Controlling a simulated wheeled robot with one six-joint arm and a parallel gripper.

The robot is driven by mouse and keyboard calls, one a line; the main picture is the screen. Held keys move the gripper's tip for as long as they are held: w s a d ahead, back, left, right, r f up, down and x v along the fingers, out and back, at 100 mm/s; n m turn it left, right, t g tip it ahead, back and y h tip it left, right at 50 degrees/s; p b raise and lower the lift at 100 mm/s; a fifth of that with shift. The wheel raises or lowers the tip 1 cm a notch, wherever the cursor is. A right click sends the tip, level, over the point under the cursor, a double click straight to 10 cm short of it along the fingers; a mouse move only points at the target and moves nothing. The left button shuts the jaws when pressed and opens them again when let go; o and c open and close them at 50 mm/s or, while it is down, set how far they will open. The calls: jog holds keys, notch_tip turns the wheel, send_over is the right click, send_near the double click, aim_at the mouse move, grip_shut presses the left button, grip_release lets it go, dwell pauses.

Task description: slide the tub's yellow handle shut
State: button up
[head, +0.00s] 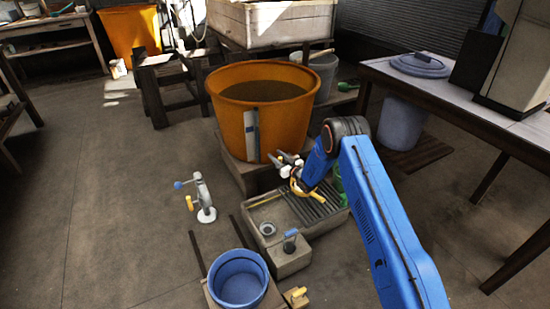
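A blue round tub (239,278) stands at the bottom of the head view on a pale base. A small yellow block-like part (298,294) sits beside its lower right; this may be the handle, but I cannot tell whether it is open or shut. A large orange tub (284,121) stands farther back, with a grey upright strip (251,132) on its front. My gripper (281,160) is at the end of my blue arm, above the grey sink and in front of the orange tub. Its fingers are small and pale. A yellow curved piece (297,188) shows right by it.
The grey sink (268,208) has a ribbed drainboard and a small block in front. A white stand (204,198) with blue and yellow levers is at left. Dark rails run behind the blue tub. A table (455,95) is at right. The left floor is clear.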

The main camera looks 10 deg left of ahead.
jog(key=shift+s, duration=0.1)
jog(key=v, duration=1.7)
jog(key=shift+d, duration=0.1)
